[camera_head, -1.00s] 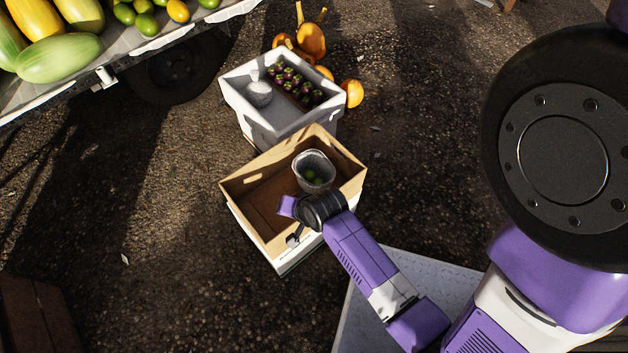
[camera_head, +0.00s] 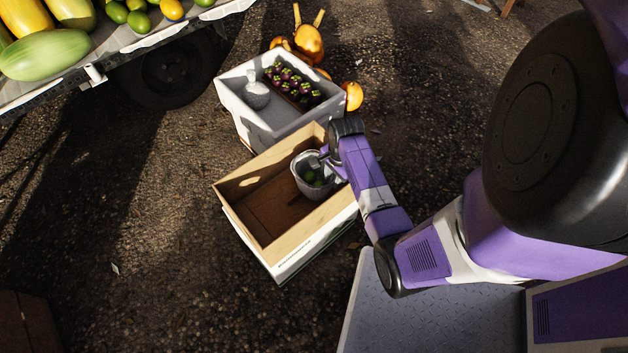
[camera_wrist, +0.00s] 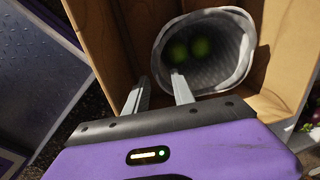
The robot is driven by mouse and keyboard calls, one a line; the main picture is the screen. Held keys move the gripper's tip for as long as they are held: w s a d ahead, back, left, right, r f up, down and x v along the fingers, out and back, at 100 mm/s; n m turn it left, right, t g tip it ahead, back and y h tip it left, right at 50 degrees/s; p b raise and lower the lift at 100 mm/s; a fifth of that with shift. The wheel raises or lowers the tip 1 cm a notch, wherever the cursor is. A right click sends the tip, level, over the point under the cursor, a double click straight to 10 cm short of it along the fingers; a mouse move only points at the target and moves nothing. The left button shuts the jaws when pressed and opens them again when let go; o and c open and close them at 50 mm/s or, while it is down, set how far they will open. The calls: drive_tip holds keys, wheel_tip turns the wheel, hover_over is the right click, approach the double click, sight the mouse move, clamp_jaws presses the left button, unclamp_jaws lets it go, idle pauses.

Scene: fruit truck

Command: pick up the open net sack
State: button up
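The open net sack (camera_head: 312,175) is pale grey with a round open mouth and a few green fruits inside. It stands in the brown cardboard box (camera_head: 245,187), near the box's far right corner. My gripper (camera_head: 325,157) is at the sack's right rim. In the wrist view the sack (camera_wrist: 222,72) faces me with its mouth, and my gripper (camera_wrist: 160,84) has its two fingers apart. One fingertip overlaps the near rim and the other is outside it. I cannot tell whether either touches the mesh.
A white crate (camera_head: 232,103) with dark purple fruit and a pale closed bundle (camera_head: 256,95) stands behind the box. Orange gourds (camera_head: 309,42) lie beyond it. A fruit-laden truck bed is at upper left. The ground left of the box is clear.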

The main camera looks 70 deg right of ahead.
sight(332, 183)
drive_tip(key=shift+w+a+f+b, duration=0.1)
drive_tip(key=shift+f+b, duration=0.4)
drive_tip(key=shift+f, duration=1.35)
drive_tip(key=shift+f, duration=0.25)
clamp_jaws()
